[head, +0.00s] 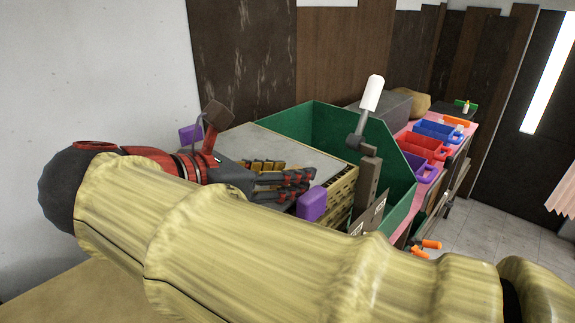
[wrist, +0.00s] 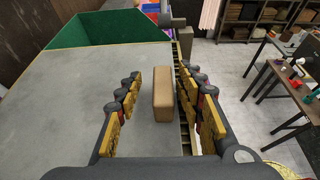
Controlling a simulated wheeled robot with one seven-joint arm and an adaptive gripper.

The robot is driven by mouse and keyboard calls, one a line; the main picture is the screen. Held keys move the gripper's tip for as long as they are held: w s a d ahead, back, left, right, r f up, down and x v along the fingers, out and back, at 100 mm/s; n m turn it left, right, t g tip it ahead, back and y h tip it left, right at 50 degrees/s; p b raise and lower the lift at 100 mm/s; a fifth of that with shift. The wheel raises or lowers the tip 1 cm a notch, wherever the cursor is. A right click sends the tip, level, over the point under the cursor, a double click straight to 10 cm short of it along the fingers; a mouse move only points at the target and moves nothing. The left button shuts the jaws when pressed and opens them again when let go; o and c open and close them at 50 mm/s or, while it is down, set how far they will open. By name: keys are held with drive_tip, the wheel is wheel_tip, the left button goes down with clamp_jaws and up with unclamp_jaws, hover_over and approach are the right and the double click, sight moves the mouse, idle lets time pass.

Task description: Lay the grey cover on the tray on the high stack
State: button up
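A flat grey panel, which looks like the grey cover (head: 262,139), lies level on top of a yellow slatted tray or crate (head: 341,192). It fills much of the wrist view (wrist: 85,105). A tan block (wrist: 162,88), perhaps its handle, stands up from the panel near its right edge. My gripper (head: 300,178) is low over the panel, and its fingers are spread on both sides of the block. In the wrist view my gripper (wrist: 162,74) shows gaps between the fingers and the block. I cannot tell the high stack apart from other stacks.
A large green bin (head: 310,125) stands just behind the panel. Red (head: 424,147) and blue (head: 438,131) bins line a bench beyond. A wall is at the left. Floor (wrist: 232,75) is open at the right, before a table (wrist: 290,75) and shelves.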

drive_tip(key=shift+a, duration=0.1)
drive_tip(key=v, duration=1.2)
